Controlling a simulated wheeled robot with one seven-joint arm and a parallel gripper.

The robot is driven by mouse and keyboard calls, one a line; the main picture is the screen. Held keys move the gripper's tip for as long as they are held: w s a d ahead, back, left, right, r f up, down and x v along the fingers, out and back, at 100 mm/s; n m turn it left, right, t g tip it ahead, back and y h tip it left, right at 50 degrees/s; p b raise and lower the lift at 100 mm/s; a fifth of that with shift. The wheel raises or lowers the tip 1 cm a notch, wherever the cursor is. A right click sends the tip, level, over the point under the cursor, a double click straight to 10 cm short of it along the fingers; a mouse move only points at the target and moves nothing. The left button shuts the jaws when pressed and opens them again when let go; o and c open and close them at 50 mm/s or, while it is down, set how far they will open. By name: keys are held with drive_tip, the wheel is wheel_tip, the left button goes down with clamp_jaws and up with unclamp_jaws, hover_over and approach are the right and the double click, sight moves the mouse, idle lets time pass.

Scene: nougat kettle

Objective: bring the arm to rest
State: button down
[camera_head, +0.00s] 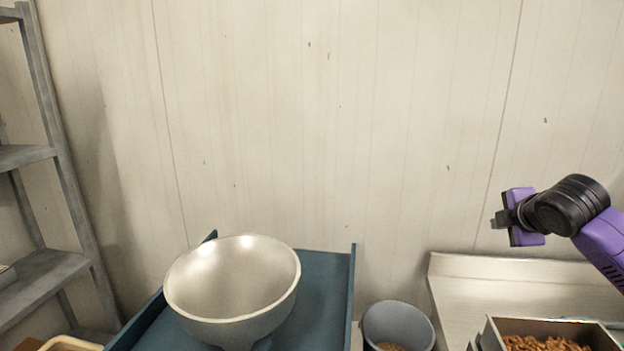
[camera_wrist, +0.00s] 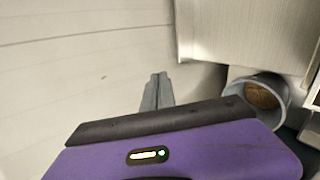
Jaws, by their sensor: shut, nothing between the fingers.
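My gripper (camera_head: 497,220) is at the right of the head view, raised in the air in front of the wall and above the back of the metal counter. It points to the left. In the wrist view my gripper's two grey fingers (camera_wrist: 157,92) are together, with nothing between them. It touches nothing in either view. My purple arm comes in from the right edge of the head view.
A metal kettle (camera_head: 233,283) stands on a blue stand (camera_head: 325,290). A grey bucket (camera_head: 399,324), with brown contents, also shows in the wrist view (camera_wrist: 270,85). A bin of nuts (camera_head: 490,336) sits on the counter (camera_head: 470,275). Shelves (camera_head: 45,270) stand left.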

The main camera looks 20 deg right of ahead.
drive_tip(key=w+a+r+m+t+y, duration=0.1)
drive_tip(key=w+a+r+m+t, duration=0.15)
drive_tip(key=a, duration=0.35)
drive_tip(key=w+a+r+m+t+y, duration=0.1)
drive_tip(key=w+a+r+m+t, duration=0.1)
drive_tip(key=a+t, duration=0.3)
drive_tip(key=w+a+r+m+t+y, duration=0.1)
drive_tip(key=w+a+r+m+t, duration=0.1)
drive_tip(key=a, duration=0.6)
drive_tip(key=s+a+f+m+t, duration=0.2)
drive_tip(key=s+a+m, duration=0.2)
drive_tip(key=a+m, duration=0.1)
drive_tip(key=s+a+f+g+y, duration=0.1)
drive_tip(key=s+a+f, duration=0.5)
drive_tip(key=s, duration=0.8)
drive_tip(key=s+a+f+m+g+y, duration=0.1)
drive_tip(key=s+a+f+g, duration=0.1)
drive_tip(key=s+a+f, duration=0.5)
drive_tip(key=s+a+f+g+y, duration=0.1)
drive_tip(key=s+a+f+g, duration=0.1)
drive_tip(key=s+a+f, duration=0.4)
drive_tip(key=s+f, duration=0.2)
drive_tip(key=s, duration=0.5)
drive_tip(key=s+f, duration=0.3)
drive_tip(key=s, duration=0.4)
drive_tip(key=shift+s+a+g+b, duration=0.35)
drive_tip(key=shift+a, duration=0.05)
